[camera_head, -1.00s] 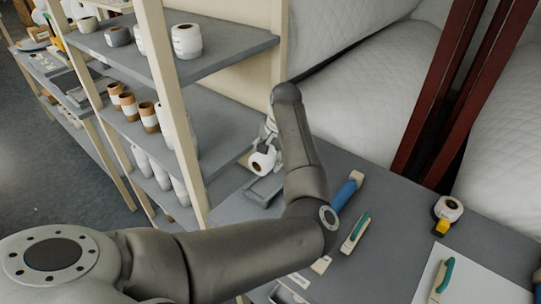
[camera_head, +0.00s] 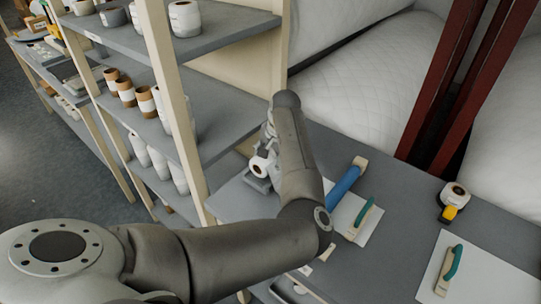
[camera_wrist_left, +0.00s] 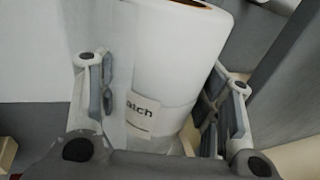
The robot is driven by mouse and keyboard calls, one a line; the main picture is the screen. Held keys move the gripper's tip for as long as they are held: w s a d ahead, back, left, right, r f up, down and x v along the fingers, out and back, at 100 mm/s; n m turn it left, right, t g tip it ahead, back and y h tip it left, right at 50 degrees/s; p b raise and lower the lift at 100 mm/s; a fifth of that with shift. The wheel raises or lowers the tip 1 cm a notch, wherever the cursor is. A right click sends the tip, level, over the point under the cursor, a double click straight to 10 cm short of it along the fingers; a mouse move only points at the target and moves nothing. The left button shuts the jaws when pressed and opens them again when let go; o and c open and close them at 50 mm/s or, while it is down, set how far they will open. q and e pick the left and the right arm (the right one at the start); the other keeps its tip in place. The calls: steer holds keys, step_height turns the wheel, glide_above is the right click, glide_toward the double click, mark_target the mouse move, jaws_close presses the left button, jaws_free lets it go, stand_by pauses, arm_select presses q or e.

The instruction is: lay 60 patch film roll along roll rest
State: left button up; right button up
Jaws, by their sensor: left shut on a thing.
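A white film roll (camera_head: 259,168) with a dark-ringed open end is held by my left gripper (camera_head: 268,148), low over the back left of the grey table. In the left wrist view the white roll (camera_wrist_left: 180,65) stands between the fingers of the left gripper (camera_wrist_left: 165,95), which is shut on it. Its label is partly hidden and reads "atch". A grey roll rest (camera_head: 257,184) lies just below the roll in the head view; I cannot tell whether they touch. My forearm hides part of the table beside it. My right gripper is not in view.
A shelf rack (camera_head: 225,100) with white and brown-banded rolls stands left of the arm. A blue roller (camera_head: 343,184), a teal-handled tool (camera_head: 362,216) and a yellow-and-white tape dispenser (camera_head: 453,202) lie on the table. Another teal-handled tool (camera_head: 450,270) lies on white paper at right.

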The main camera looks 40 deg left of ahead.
arm_select(q)
steer(key=o, duration=1.4)
steer(key=shift+d+f, duration=0.15)
steer(key=shift+c, duration=0.2)
steer(key=shift+d, duration=0.1)
steer(key=shift+d, duration=0.1)
steer(key=shift+r, duration=0.2)
steer(key=shift+a+r+p, duration=0.2)
steer(key=shift+r+p, duration=0.6)
steer(key=shift+p, duration=0.3)
steer(key=shift+r+p, duration=4.15)
steer(key=shift+p, duration=0.85)
